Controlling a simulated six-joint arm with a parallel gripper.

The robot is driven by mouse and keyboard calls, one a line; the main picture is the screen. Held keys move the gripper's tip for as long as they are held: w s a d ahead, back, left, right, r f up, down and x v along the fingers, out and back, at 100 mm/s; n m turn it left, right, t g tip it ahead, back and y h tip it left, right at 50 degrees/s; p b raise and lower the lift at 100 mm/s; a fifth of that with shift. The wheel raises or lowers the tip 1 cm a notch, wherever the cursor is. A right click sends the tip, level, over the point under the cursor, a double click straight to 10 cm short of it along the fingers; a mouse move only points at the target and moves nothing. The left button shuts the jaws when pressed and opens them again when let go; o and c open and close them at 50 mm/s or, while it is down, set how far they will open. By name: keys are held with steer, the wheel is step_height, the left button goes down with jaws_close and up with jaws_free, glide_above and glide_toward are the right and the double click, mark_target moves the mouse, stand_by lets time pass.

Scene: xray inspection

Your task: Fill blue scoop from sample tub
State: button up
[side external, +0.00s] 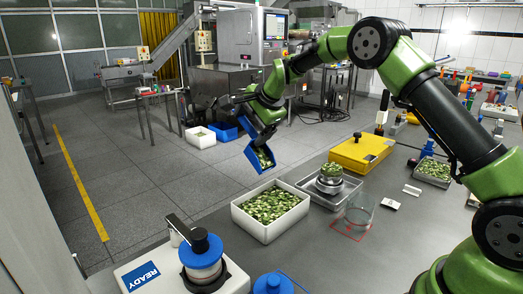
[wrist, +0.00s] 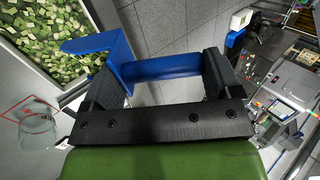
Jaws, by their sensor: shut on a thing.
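My gripper (side external: 263,128) is shut on the handle of the blue scoop (side external: 251,154). The scoop is tilted in the air, above and behind the sample tub in the side view. Green pieces show inside its mouth. The white sample tub (side external: 249,226) stands on the bench, filled with green and pale pieces. In the wrist view, my gripper (wrist: 162,72) has the blue handle across its two black fingers. The scoop's blue side (wrist: 100,46) shows near the edge of the tub's contents; the wrist view hides the scoop's inside.
A round dish of green pieces (side external: 331,171) sits on a device in a tray right of the tub. A clear beaker (side external: 360,209) stands on a red outline. A yellow case (side external: 361,153) is behind. A blue-topped unit (side external: 203,250) is front left. Floor lies beyond the bench.

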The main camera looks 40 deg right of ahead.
mark_target(262, 163)
steer(key=shift+w, duration=0.4)
steer(key=shift+f, duration=4.15)
steer(key=shift+f, duration=0.55)
steer(key=shift+s, duration=2.1)
steer(key=shift+r, duration=2.25)
